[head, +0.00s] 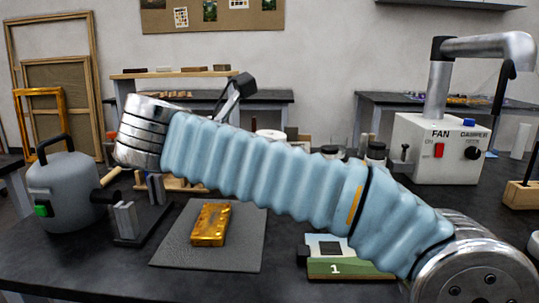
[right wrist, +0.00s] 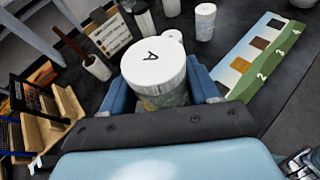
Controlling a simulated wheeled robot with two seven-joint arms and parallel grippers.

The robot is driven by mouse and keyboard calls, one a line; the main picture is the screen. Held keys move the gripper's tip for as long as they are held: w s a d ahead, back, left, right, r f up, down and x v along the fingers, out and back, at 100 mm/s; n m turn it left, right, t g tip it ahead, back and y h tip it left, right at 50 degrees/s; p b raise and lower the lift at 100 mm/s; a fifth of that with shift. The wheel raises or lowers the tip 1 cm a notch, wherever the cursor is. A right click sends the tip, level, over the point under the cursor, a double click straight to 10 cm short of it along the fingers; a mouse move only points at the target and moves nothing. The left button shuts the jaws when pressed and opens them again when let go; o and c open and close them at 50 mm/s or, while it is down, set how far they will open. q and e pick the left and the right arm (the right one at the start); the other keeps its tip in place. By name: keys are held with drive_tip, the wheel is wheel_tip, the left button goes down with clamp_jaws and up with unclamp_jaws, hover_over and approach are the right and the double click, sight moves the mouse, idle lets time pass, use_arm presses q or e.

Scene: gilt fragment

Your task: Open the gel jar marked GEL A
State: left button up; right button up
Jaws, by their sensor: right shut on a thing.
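The jar marked A (head: 270,134) is mostly hidden behind my right arm in the head view. In the right wrist view its round white lid (right wrist: 150,62) faces the camera with a black letter A, and a patterned jar body (right wrist: 165,100) shows below. The lid looks seated on the body. My right gripper (right wrist: 163,88) is shut on the jar, with blue fingers on both sides. I cannot tell whether they press the lid or the body. My left gripper is in neither view.
A gilt fragment (head: 211,225) lies on a grey mat (head: 180,252). A numbered strip with colour squares (right wrist: 240,65) and another white-topped jar (right wrist: 205,20) stand near the held jar. A grey kettle-like pot (head: 62,190) stands left; a FAN/DAMPER box (head: 430,160) stands right.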

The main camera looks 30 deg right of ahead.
drive_tip(key=shift+s, duration=0.1)
idle(0.3)
drive_tip(key=o, duration=0.5)
drive_tip(key=c, duration=0.7)
drive_tip(key=shift+c, duration=0.2)
